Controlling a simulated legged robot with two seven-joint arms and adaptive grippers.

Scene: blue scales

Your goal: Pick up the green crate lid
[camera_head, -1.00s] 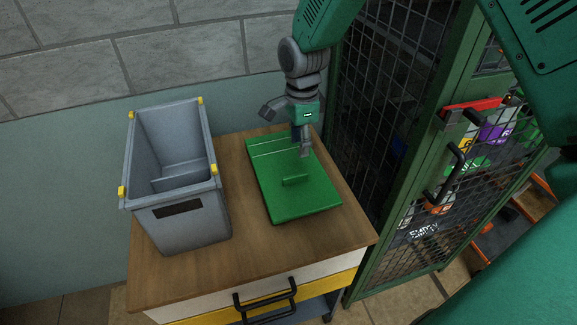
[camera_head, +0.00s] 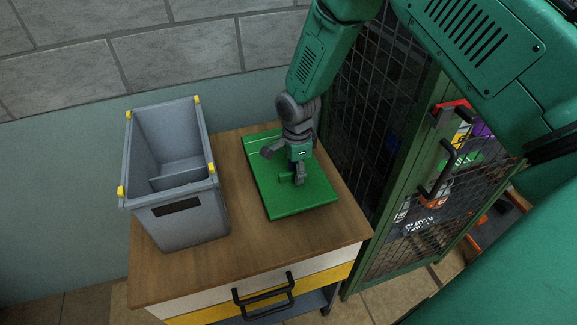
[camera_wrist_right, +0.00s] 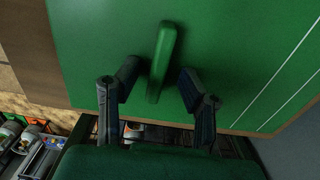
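The green crate lid (camera_head: 303,201) lies flat on the wooden top of a cabinet, to the right of a grey crate. Its raised handle (camera_wrist_right: 162,62) stands up from the middle of the lid in the right wrist view. My right gripper (camera_head: 284,168) is over the lid, pointing down, its fingers spread. In the right wrist view the two fingertips (camera_wrist_right: 157,80) are apart, one on each side of the handle's near end, with gaps to it. In the head view the gripper partly hides the handle. My left gripper is not in view.
The grey crate (camera_head: 188,222) with yellow corner clips stands on the left of the cabinet top (camera_head: 250,254). A green mesh cage door (camera_head: 408,235) rises close to the right. A wall stands behind. The cabinet's front strip is clear.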

